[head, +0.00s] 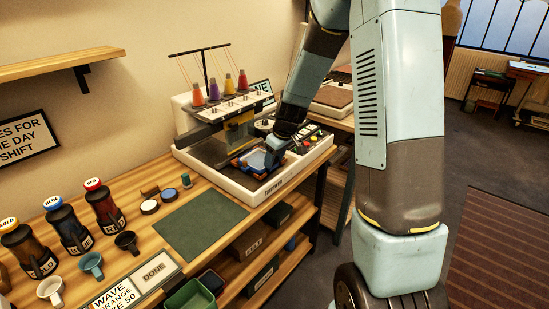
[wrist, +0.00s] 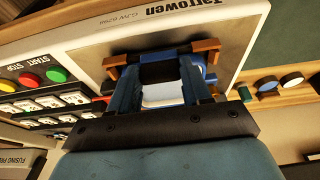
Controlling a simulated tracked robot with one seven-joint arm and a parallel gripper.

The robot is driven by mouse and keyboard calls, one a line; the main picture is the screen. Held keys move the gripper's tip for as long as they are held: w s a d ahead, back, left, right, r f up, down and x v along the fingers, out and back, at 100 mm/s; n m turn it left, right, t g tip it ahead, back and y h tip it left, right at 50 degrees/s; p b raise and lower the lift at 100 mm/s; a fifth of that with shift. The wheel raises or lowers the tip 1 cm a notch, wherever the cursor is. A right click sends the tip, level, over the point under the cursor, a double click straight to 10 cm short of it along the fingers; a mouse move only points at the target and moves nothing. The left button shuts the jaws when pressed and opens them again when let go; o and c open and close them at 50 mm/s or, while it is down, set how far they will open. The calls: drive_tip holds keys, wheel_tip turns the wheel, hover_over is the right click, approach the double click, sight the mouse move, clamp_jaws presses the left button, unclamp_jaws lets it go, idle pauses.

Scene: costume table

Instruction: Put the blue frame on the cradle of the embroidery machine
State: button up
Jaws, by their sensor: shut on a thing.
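The blue frame (head: 256,161) with a pale centre is at the front of the embroidery machine (head: 198,140), low over its dark bed. In the wrist view the pale centre (wrist: 165,96) shows between my two fingers. My gripper (head: 268,153) is shut on the blue frame; its fingers also show in the wrist view (wrist: 160,75). The cradle's orange-brown brackets (wrist: 205,46) lie on both sides of the frame, close to it. I cannot tell whether the frame rests fully on the cradle, as my fingers and wrist hide part of it.
Buttons (wrist: 29,79) sit on the machine's panel beside the cradle. Thread spools (head: 229,82) stand above the machine. A green mat (head: 203,222) lies clear in front-left.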

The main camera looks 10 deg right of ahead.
drive_tip(key=shift+f, duration=0.1)
drive_tip(key=o, duration=1.1)
drive_tip(key=shift+c, duration=0.2)
drive_tip(key=shift+r, duration=2.25)
drive_tip(key=shift+s, duration=0.1)
drive_tip(key=s+d+r, duration=0.3)
drive_tip(key=s, duration=0.1)
drive_tip(key=shift+s+d, duration=0.25)
drive_tip(key=shift+s, duration=0.1)
